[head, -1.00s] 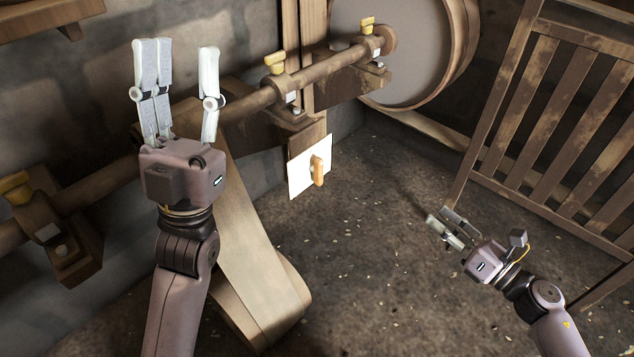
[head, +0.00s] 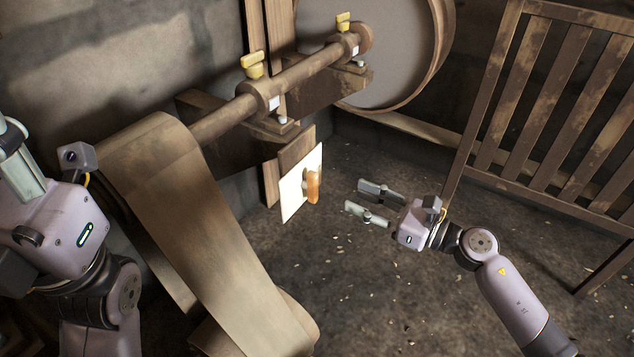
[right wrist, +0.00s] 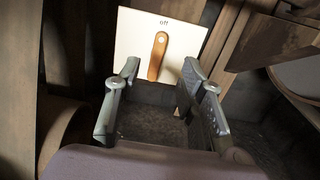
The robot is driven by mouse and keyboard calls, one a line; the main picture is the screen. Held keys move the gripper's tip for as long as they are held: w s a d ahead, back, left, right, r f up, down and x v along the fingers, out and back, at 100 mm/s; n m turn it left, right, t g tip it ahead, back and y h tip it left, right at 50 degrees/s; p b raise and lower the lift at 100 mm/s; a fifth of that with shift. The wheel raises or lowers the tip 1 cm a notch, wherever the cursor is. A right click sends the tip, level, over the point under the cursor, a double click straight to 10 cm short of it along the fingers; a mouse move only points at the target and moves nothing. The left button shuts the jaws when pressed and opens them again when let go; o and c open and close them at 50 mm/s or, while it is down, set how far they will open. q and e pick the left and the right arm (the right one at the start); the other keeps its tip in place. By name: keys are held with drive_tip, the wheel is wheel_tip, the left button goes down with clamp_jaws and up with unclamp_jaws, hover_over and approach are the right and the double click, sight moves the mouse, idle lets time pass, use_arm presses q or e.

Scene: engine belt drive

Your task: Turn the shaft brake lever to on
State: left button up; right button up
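The shaft brake lever (head: 313,184) is an orange-brown wooden handle on a white plate (head: 294,196) fixed to a wooden post. In the right wrist view the lever (right wrist: 157,56) stands nearly upright, its upper end near the word "off" on the plate (right wrist: 190,38). My right gripper (head: 367,198) is open and empty, just right of the lever and apart from it. In the right wrist view its spread fingers (right wrist: 160,85) lie below and to either side of the lever. My left gripper (head: 12,150) is at the left edge, partly cut off, its fingers not clear.
A wide belt (head: 190,215) slopes down between my left arm and the plate. A wooden shaft (head: 235,112) with yellow-capped bearings runs above it. A slatted wooden rail (head: 540,110) stands at the right. Open floor (head: 370,290) lies below the plate.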

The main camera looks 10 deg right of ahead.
sight(317, 180)
drive_tip(key=b+x, duration=0.1)
drive_tip(key=x, duration=0.9)
drive_tip(key=shift+w+a, duration=0.25)
drive_tip(key=shift+w, duration=0.05)
drive_tip(key=shift+c, duration=0.4)
clamp_jaws()
